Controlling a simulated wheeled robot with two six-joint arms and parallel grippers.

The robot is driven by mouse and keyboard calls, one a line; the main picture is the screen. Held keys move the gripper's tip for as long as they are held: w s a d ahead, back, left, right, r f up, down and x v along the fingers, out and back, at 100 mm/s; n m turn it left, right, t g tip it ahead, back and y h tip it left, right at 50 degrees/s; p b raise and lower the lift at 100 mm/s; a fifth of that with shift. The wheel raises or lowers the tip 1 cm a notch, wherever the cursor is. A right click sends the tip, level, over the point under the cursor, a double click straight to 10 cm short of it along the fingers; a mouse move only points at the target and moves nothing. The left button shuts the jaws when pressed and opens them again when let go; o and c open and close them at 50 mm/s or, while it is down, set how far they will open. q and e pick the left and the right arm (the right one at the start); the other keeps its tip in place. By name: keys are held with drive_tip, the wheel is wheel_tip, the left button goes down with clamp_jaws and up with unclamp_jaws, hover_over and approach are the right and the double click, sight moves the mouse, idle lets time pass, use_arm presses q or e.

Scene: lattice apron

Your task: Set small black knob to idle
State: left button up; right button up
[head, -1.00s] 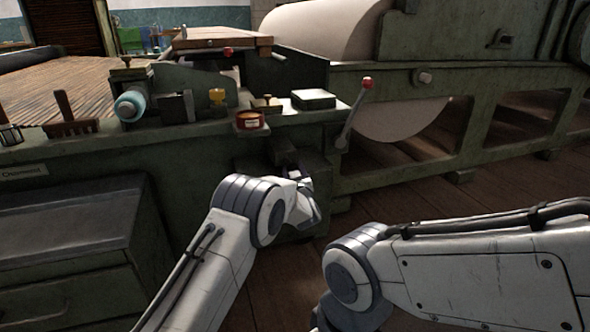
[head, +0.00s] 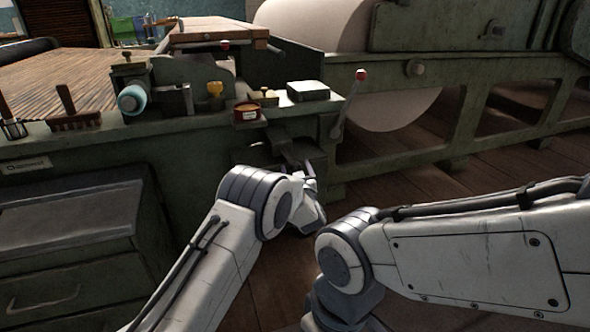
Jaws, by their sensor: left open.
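I cannot make out a small black knob with an idle mark in the head view. My left arm comes in from the lower left, and its gripper (head: 308,169) is at the front of the green machine, below the ledge and beside a dark stepped block (head: 285,148). The gripper is open, its fingers small and partly hidden behind its own wrist. I cannot tell whether it touches the block. My right arm fills the lower right and bends down out of the picture, so its gripper is not in view.
A red-tipped lever (head: 350,105) stands right of the ledge. A drawer cabinet (head: 70,240) stands lower left. Wooden floor (head: 400,180) lies at right.

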use_arm(q)
drive_tip(key=shift+s, duration=0.1)
drive_tip(key=shift+s+d, duration=0.1)
drive_tip(key=shift+s, duration=0.15)
drive_tip(key=s+d+p, duration=0.1)
drive_tip(key=s+p, duration=0.2)
drive_tip(key=s, duration=0.6)
drive_tip(key=shift+s+p, duration=0.35)
drive_tip(key=shift+p, duration=0.05)
